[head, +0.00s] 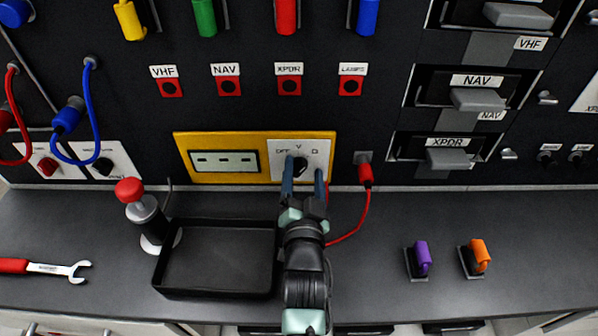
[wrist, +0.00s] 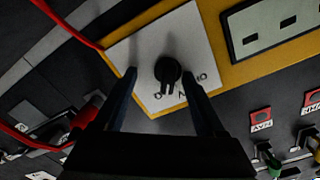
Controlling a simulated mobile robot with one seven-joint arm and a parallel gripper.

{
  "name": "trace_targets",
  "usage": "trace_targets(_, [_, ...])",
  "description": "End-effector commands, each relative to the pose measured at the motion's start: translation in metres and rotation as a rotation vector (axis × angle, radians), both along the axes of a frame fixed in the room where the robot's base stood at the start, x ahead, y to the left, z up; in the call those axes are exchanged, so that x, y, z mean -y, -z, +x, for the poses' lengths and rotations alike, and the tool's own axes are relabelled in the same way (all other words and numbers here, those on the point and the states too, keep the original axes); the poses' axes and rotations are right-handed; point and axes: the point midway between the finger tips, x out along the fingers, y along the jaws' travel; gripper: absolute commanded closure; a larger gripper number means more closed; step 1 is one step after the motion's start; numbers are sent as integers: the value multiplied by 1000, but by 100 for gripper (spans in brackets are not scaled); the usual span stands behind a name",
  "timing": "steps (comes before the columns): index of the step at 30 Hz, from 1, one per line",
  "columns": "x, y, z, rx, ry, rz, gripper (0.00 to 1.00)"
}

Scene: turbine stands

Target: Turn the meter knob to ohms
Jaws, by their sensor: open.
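The plate is marked OFF, V and an ohm sign. The black knob (head: 300,163) sits on that plate; it also shows in the wrist view (wrist: 168,70). My gripper (head: 305,172) is at the plate, its fingers open to either side of the knob. In the wrist view the fingers (wrist: 165,82) stand apart from the knob with gaps. I cannot tell clearly where the knob points.
A red plug (head: 364,172) with a red cable hangs right of the meter. Purple (head: 422,258) and orange (head: 480,256) pieces stand at the right.

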Motion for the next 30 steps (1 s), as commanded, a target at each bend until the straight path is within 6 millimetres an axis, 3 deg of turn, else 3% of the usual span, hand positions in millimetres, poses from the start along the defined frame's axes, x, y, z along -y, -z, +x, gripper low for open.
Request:
trace_targets(1, [-11, -3, 1, 7, -21, 16, 28])
trace_targets(21, [-7, -2, -46, 3, -14, 9, 28])
trace_targets(30, [-6, -1, -50, 3, -10, 6, 28])
